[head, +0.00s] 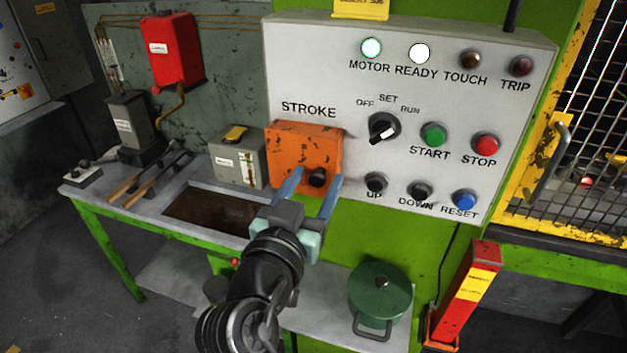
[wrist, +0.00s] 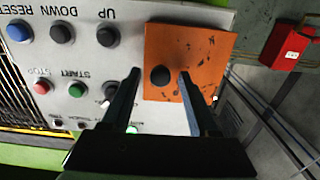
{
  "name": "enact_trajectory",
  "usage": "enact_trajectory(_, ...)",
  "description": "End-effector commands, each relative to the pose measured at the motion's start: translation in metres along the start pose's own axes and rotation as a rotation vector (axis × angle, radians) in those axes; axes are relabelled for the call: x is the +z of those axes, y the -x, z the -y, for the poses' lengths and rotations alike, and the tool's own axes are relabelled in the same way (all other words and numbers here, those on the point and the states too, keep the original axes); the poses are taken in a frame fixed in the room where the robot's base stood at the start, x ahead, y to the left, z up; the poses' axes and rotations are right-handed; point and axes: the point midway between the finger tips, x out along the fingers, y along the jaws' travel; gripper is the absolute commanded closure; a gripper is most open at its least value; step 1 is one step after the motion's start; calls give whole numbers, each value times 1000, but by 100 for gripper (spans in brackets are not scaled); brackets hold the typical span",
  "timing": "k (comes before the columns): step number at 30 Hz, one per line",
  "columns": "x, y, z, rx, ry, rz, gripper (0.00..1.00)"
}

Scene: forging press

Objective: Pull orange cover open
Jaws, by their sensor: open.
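The orange cover (head: 303,146) is a scuffed box-like plate under the STROKE label at the lower left of the grey control panel (head: 340,60). It has a round black knob (head: 317,177) near its lower right. My gripper (head: 310,180) reaches up to the cover with its two blue fingers apart, one on each side of the knob. In the wrist view the orange cover (wrist: 190,50) appears upside down, and the black knob (wrist: 160,76) lies between my open fingers (wrist: 160,78). I cannot tell whether either finger touches the knob.
Right of the cover are the selector switch (head: 383,128) and the UP button (head: 376,182). A grey box (head: 238,160) stands left of it on the bench. A green pot (head: 380,295) sits on the lower shelf. A yellow mesh guard (head: 555,150) stands at right.

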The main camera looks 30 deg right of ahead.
Motion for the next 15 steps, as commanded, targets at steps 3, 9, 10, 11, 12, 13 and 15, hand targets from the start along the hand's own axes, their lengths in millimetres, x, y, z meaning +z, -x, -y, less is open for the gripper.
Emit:
enact_trajectory(3,0,0,0,0,0,0,52)
enact_trajectory(9,0,0,0,0,0,0,88)
enact_trajectory(10,0,0,0,0,0,0,94)
enact_trajectory(11,0,0,0,0,0,-1,99)
enact_trajectory(12,0,0,0,0,0,0,100)
enact_trajectory(13,0,0,0,0,0,0,100)
enact_trajectory(15,0,1,0,0,0,0,100)
